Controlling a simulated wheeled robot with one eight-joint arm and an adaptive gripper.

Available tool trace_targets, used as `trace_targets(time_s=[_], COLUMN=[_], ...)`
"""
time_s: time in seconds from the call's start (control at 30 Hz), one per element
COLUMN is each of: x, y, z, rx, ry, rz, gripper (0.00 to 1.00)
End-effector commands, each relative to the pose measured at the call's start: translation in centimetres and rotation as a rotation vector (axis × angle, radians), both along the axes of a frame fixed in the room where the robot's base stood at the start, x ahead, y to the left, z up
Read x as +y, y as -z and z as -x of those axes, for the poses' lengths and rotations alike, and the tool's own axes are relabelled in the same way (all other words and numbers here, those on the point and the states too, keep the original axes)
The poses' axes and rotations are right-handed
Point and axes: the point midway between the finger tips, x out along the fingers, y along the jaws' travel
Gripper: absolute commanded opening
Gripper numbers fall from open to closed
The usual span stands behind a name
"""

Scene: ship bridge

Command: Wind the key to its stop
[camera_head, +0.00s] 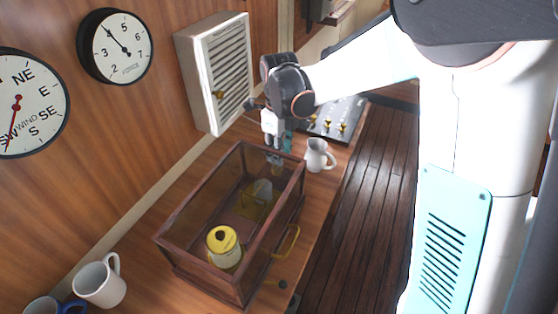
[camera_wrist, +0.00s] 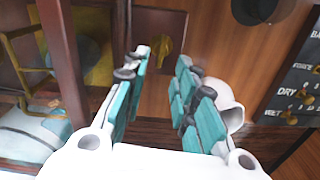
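The brass key (camera_wrist: 164,48) shows in the wrist view on a brown wooden panel, just beyond my fingertips and lined up with the gap between them. My gripper (camera_wrist: 161,68) is open, with teal pads on either side of that gap and nothing between them. No contact with the key is visible. In the head view my gripper (camera_head: 276,152) points down at the far end of a wood-framed glass case (camera_head: 207,261). The key is not clearly visible in the head view. Its turned angle relative to a stop cannot be told.
A white mug (camera_head: 317,156) stands close right of my gripper; it also shows in the wrist view (camera_wrist: 227,101). A switch panel (camera_head: 338,116) lies beyond. A louvred white box (camera_head: 216,71) hangs on the wall. A yellow-topped drum (camera_head: 223,247) sits inside the case.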

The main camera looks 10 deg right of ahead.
Motion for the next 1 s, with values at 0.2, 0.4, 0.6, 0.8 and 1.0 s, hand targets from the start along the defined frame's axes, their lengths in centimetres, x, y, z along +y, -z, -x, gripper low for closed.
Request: trace_targets(time_s=[0.2,0.4,0.6,0.8,1.0], x=[0.0,0.0,0.0,0.0,-0.9], y=[-4.3,-6.4,-6.9,-6.9,-8.0], z=[0.0,0.0,0.0,0.0,1.2], rx=[0.0,0.0,0.0,-0.001,-0.03], ry=[0.0,0.0,0.0,-0.001,-0.11], rz=[0.0,0.0,0.0,-0.001,-0.004], gripper=[0.26,0.26,0.26,0.26,0.26])
